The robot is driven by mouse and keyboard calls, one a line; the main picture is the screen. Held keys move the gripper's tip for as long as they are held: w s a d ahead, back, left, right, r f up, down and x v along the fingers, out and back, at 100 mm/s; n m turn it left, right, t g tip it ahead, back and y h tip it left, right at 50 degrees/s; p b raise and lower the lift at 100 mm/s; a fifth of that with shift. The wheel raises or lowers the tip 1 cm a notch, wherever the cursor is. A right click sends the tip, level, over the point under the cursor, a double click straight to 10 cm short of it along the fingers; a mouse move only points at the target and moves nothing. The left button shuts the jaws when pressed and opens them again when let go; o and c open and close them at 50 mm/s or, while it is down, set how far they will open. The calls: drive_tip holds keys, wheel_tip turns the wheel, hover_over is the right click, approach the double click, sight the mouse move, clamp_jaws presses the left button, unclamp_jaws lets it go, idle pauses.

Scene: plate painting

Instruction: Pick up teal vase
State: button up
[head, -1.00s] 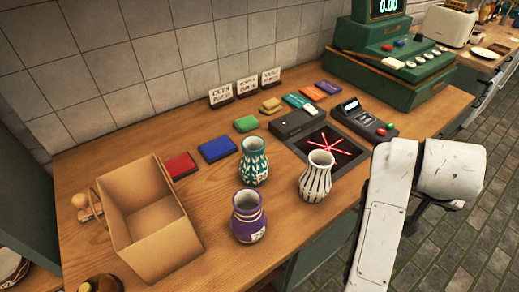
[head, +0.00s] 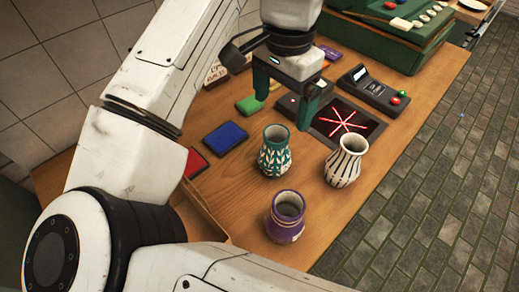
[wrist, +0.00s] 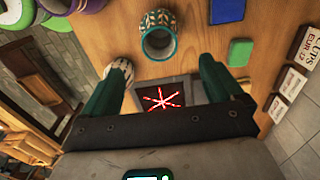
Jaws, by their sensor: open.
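The teal vase (head: 275,152) has white leaf patterns and stands upright on the wooden counter, between a purple vase (head: 286,217) and a white vase with dark stripes (head: 345,161). My gripper (head: 287,108) is open and empty, pointing down above the counter behind the teal vase, near the black scanner plate with red lines (head: 347,121). In the wrist view the teal vase (wrist: 158,36) shows its open mouth beyond my fingertips, apart from them. The striped vase (wrist: 119,72) is partly hidden behind one finger there.
A blue pad (head: 225,137), a red pad (head: 195,164) and a green block (head: 250,105) lie left of the vases. A card terminal (head: 372,90) and green register (head: 400,40) stand at the back. My arm hides most of the cardboard box.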

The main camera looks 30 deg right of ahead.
hover_over(275, 152)
drive_tip(key=w+d, duration=0.2)
wheel_tip(275, 152, down, 6)
drive_tip(key=shift+a+f+p, duration=0.2)
drive_tip(key=shift+f, duration=1)
drive_tip(key=shift+a+f+p, duration=0.15)
drive_tip(key=shift+f+p, duration=0.05)
drive_tip(key=shift+f, duration=0.95)
drive_tip(key=c, duration=1.3)
drive_tip(key=shift+c, duration=0.2)
